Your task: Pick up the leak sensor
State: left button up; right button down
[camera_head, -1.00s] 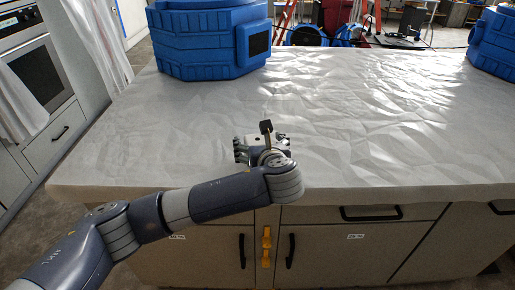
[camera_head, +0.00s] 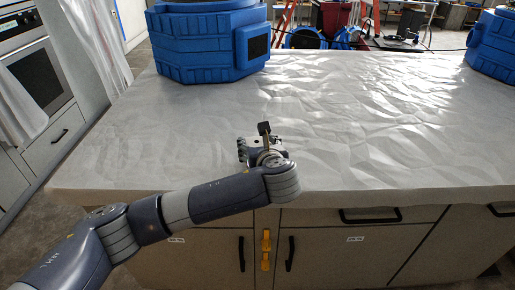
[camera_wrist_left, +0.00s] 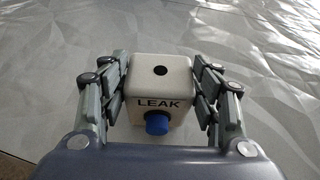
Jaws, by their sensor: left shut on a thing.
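The leak sensor (camera_wrist_left: 160,88) is a small white box with the word LEAK, a dark round spot on its top and a blue knob on its near side. It shows in the left wrist view between the two fingers of my left gripper (camera_wrist_left: 160,92), which are shut on its left and right sides. In the head view my left gripper (camera_head: 260,148) is over the front part of the covered counter (camera_head: 370,130). There the sensor is mostly hidden by my wrist. I cannot tell whether it touches the counter. My right gripper is not in view.
A large blue ribbed machine (camera_head: 208,45) stands at the back left of the counter, and another blue machine (camera_head: 494,45) at the right edge. The wrinkled sheet between them is clear. Drawers and cabinet doors with black handles (camera_head: 371,216) are below the front edge.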

pick_arm(q)
notch_tip(320, 180, up, 3)
jog(key=shift+r, duration=0.1)
jog(key=s+r+p, duration=0.1)
jog(key=s+p, duration=0.4)
jog(key=s, duration=1.1)
jog(key=shift+r, duration=0.4)
jog(key=shift+w, duration=0.1)
jog(key=shift+w+d+r+p+x, duration=0.1)
jog(key=shift+w+d+r+x, duration=0.15)
jog(key=shift+x, duration=1.5)
jog(key=shift+w+d+r+p+x, duration=0.15)
jog(key=shift+d+x, duration=0.2)
jog(key=shift+x, duration=1.35)
jog(key=shift+w+d+r+p+x, duration=0.1)
jog(key=shift+d+r+x, duration=0.2)
jog(key=shift+x, duration=1.45)
jog(key=shift+w+d+r+b+x, duration=0.1)
jog(key=shift+d+b+x, duration=0.05)
jog(key=shift+x, duration=0.75)
jog(key=shift+w+d+r+b+x, duration=0.1)
jog(key=shift+d+x, duration=0.1)
jog(key=shift+x, duration=0.75)
jog(key=shift+d+r+b+x, duration=0.1)
jog(key=shift+d+b+x, duration=0.05)
jog(key=shift+x, duration=0.75)
